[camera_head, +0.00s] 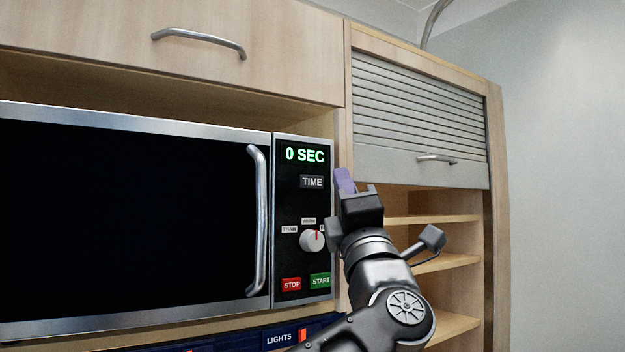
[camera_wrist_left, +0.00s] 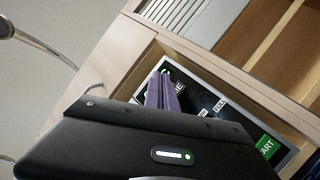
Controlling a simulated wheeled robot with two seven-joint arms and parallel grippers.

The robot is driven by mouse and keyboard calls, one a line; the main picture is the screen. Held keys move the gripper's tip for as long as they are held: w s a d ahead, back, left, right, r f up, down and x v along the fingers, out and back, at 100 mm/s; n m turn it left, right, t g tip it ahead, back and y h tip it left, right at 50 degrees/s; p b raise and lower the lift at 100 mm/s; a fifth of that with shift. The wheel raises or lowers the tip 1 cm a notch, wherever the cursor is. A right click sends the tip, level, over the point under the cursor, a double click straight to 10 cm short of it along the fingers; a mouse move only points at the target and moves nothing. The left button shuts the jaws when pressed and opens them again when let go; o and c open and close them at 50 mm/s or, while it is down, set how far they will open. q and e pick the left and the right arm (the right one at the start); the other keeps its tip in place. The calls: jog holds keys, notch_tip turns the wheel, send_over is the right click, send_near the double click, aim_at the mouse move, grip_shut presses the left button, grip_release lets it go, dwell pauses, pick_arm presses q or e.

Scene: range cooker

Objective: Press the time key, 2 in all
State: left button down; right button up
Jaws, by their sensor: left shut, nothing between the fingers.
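The time key (camera_head: 312,182) is a dark grey key with white letters on the microwave's control panel, just under the green display (camera_head: 305,155) that reads 0 SEC. My left gripper (camera_head: 344,178) is shut and empty, its purple fingertips in front of the panel's right edge, to the right of the time key. In the left wrist view the gripper's purple fingers (camera_wrist_left: 161,92) reach toward the panel and cover part of the key's lettering (camera_wrist_left: 178,84). I cannot tell whether the fingertips touch anything. My right gripper is not in view.
The microwave door (camera_head: 130,215) with its vertical handle (camera_head: 257,220) is left of the panel. Below the key are a knob (camera_head: 312,240), a red stop key (camera_head: 291,284) and a green start key (camera_head: 320,280). Open shelves (camera_head: 440,262) and a roller shutter (camera_head: 415,115) are right.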

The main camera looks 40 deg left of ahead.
aim_at(323, 187)
pick_arm(q)
jog(key=shift+w+a, duration=0.25)
jog(key=shift+a, duration=0.5)
jog(key=shift+w+a, duration=0.2)
jog(key=shift+a, duration=0.6)
jog(key=shift+w+a, duration=0.25)
jog(key=shift+a, duration=0.5)
jog(key=shift+a, duration=0.1)
jog(key=shift+w+a, duration=0.15)
jog(key=shift+a, duration=0.15)
jog(key=shift+w+a+b, duration=0.1)
jog(key=shift+a+b, duration=0.25)
jog(key=shift+a, duration=0.05)
dwell(0.9)
jog(key=shift+d, duration=0.45)
jog(key=shift+s+d, duration=0.25)
jog(key=shift+d, duration=0.1)
jog(key=shift+b, duration=0.3)
